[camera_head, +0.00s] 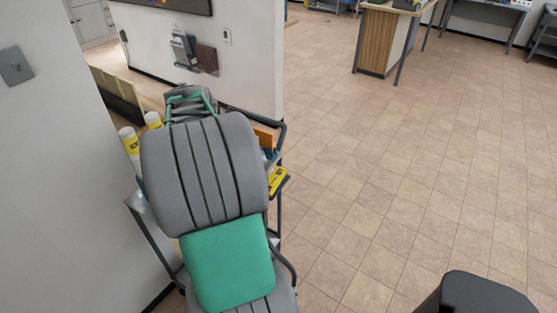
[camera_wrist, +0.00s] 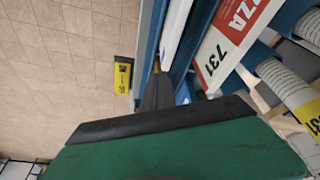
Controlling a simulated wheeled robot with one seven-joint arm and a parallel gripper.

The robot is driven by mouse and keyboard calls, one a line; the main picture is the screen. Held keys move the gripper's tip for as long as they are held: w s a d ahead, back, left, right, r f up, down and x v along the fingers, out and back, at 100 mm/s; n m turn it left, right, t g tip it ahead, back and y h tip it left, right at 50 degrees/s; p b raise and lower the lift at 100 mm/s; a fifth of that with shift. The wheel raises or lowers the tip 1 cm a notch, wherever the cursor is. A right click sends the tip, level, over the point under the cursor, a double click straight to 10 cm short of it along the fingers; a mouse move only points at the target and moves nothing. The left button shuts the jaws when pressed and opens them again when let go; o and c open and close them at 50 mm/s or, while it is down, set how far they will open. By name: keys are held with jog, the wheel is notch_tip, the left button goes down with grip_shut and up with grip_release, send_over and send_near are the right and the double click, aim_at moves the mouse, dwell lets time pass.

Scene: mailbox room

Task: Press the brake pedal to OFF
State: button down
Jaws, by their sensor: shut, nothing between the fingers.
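My gripper (camera_wrist: 157,72) shows in the wrist view as dark fingers shut together, with nothing between them. Its tips are beside the blue edge of a cart (camera_wrist: 148,40) loaded with parcels. In the head view my grey and green arm covers much of the cart (camera_head: 140,212), and I cannot make out the fingertips there. I cannot pick out a brake pedal in either view; the cart's lower part is mostly hidden behind my arm.
Yellow-labelled tubes (camera_head: 130,143) stand at the cart's left. A yellow and black item (camera_head: 278,180) sticks out at its right. A white box marked 731 (camera_wrist: 225,45) lies on it. A white wall (camera_head: 45,160) is close on the left. Tiled floor (camera_head: 400,170) is clear to the right.

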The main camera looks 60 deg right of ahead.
aim_at(280, 170)
jog(key=s+d+m, duration=0.2)
jog(key=s+d, duration=0.2)
jog(key=d, duration=0.3)
jog(key=s+d+f+m+g+h, duration=0.1)
jog(key=s+d+m, duration=0.2)
jog(key=s+d, duration=0.2)
jog(key=d, duration=0.2)
jog(key=shift+d+g, duration=0.3)
jog(key=shift+d, duration=0.1)
jog(key=shift+f, duration=0.25)
jog(key=p+x, duration=0.1)
jog(key=x, duration=0.3)
jog(key=p+x, duration=0.1)
jog(key=x, duration=0.8)
jog(key=shift+a+f+p, duration=0.2)
jog(key=shift+f+p, duration=0.2)
jog(key=shift+f, duration=0.1)
jog(key=shift+w, duration=0.15)
